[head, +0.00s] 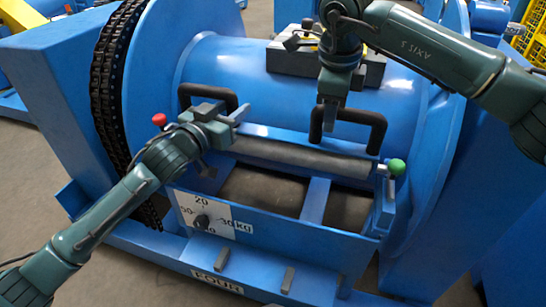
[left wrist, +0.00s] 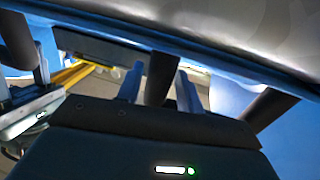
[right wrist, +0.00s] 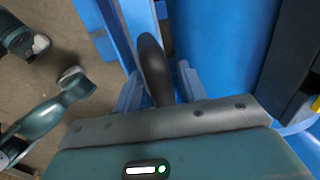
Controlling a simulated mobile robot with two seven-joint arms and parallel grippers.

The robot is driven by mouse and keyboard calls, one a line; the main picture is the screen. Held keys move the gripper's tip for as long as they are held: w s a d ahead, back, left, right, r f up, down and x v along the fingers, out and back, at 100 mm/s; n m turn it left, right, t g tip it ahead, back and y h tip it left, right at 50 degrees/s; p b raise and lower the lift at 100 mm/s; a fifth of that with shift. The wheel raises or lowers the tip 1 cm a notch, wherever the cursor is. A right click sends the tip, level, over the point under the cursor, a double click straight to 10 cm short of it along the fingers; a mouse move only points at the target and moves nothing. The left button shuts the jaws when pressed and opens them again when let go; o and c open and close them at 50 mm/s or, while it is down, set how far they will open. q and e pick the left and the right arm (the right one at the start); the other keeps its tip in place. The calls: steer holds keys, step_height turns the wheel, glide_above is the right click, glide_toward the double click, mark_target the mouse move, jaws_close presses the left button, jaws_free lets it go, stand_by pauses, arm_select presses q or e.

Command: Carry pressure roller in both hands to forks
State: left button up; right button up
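The pressure roller (head: 305,157) is a long dark grey cylinder with two black U-shaped handles, lying across the blue machine's front below the drum. My left gripper (head: 222,120) is at the left handle (head: 209,91). In the left wrist view the dark bar (left wrist: 158,78) stands between its spread fingers with slim gaps. My right gripper (head: 330,117) points down at the right handle (head: 362,117). In the right wrist view that handle's bar (right wrist: 153,65) lies between its spread fingers with gaps beside it. The roller's left end is hidden behind my left gripper. I cannot clearly identify the forks.
A red knob (head: 159,119) and a green knob (head: 396,167) stand at the two sides. A black chain (head: 107,75) runs at the left. A dial plate (head: 207,215) is on the front. A dark block (head: 375,70) with yellow parts sits on the drum (head: 235,65).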

arm_select(q)
steer(key=shift+o, duration=0.3)
steer(key=shift+a, duration=0.1)
arm_select(e)
steer(key=shift+o, duration=0.4)
arm_select(q)
steer(key=shift+s+a+f, duration=0.15)
steer(key=shift+s+a, duration=0.1)
steer(key=shift+s, duration=0.1)
arm_select(e)
steer(key=shift+r, duration=0.2)
arm_select(q)
steer(key=v, duration=1.1)
arm_select(e)
step_height(320, 180, up, 11)
steer(key=s, duration=0.2)
steer(key=shift+a+r, duration=0.2)
steer(key=shift+a, duration=0.1)
arm_select(q)
steer(key=shift+s+d, duration=0.1)
